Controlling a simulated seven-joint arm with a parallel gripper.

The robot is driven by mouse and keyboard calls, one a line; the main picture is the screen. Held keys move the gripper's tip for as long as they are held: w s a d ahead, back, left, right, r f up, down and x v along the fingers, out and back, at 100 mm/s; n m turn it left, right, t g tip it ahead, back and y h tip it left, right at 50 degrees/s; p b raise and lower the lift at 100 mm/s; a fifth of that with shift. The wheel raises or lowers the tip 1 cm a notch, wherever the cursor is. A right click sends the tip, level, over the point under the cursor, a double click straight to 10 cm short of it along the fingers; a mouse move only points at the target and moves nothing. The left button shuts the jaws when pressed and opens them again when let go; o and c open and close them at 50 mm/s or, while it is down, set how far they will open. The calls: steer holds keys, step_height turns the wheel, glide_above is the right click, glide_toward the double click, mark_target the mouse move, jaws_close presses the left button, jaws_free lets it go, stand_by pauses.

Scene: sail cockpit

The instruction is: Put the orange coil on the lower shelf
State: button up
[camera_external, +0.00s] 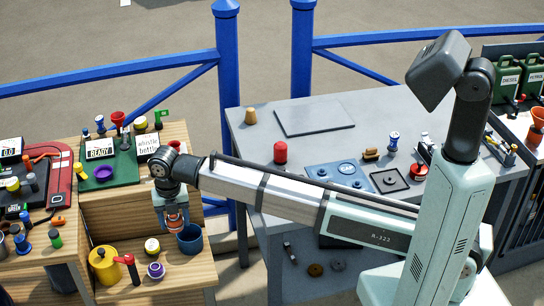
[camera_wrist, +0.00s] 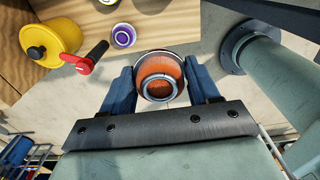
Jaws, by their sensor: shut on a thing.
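My gripper (camera_wrist: 158,82) is shut on the orange coil (camera_wrist: 162,70), with one blue finger on each side of it. The coil looks round, with a grey ring at its centre. In the external view my gripper (camera_external: 172,224) hangs over the lower wooden shelf (camera_external: 185,283) at the left, and a bit of orange shows between the fingers. The coil looks held above the shelf, but I cannot tell the exact gap. A blue cup (camera_external: 190,239) stands close beside and partly behind the gripper.
On the lower wooden shelf stand a yellow pot (camera_external: 104,264), a red-handled tool (camera_external: 127,266), a yellow-topped item (camera_external: 152,246) and a purple-ringed item (camera_external: 155,271). The upper wooden level holds a green mat (camera_external: 112,180) with several small items. A grey workbench (camera_external: 262,125) is at the right.

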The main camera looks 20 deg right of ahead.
mark_target(182, 274)
step_height(182, 274, down, 19)
steer(key=shift+f, duration=0.15)
stand_by(0.6)
steer(key=o, duration=1.1)
steer(key=shift+f, duration=0.1)
steer(key=shift+o, duration=0.2)
step_height(182, 274, up, 12)
